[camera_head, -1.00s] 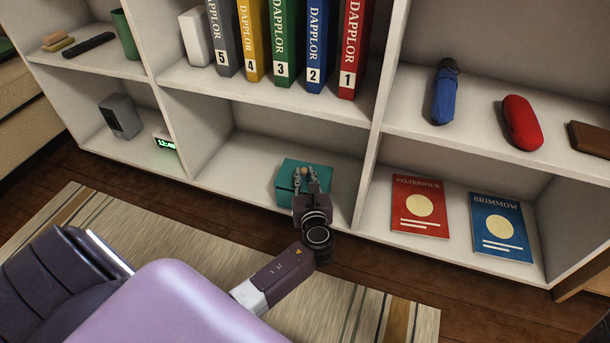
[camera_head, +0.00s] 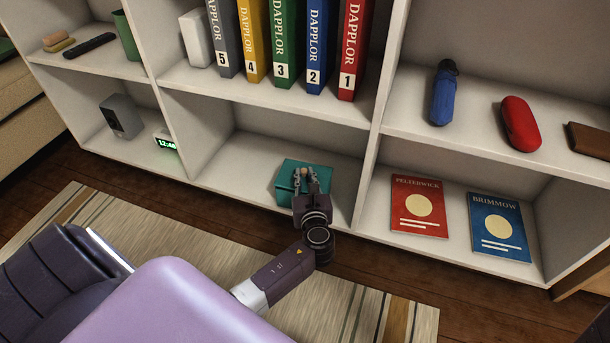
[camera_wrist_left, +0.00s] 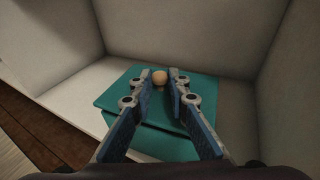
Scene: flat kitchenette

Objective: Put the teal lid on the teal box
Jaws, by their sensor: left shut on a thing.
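The teal lid (camera_head: 322,173) is in the lower middle compartment of the shelf, above the teal box (camera_head: 284,198). My left gripper (camera_head: 304,174) reaches in from the front and is shut on the lid's pale round knob (camera_wrist_left: 159,75). In the left wrist view the lid (camera_wrist_left: 116,92) covers the box (camera_wrist_left: 165,146), with a dark line between them along the front. I cannot tell whether the lid is fully seated or slightly raised. The fingers hide part of the lid and box. My right gripper is not in view.
The compartment has a divider (camera_head: 367,165) close to the right of the box and free floor (camera_head: 235,170) to its left. Binders (camera_head: 282,50) stand on the shelf above. A red booklet (camera_head: 419,206) and a blue booklet (camera_head: 499,226) are in the right compartment.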

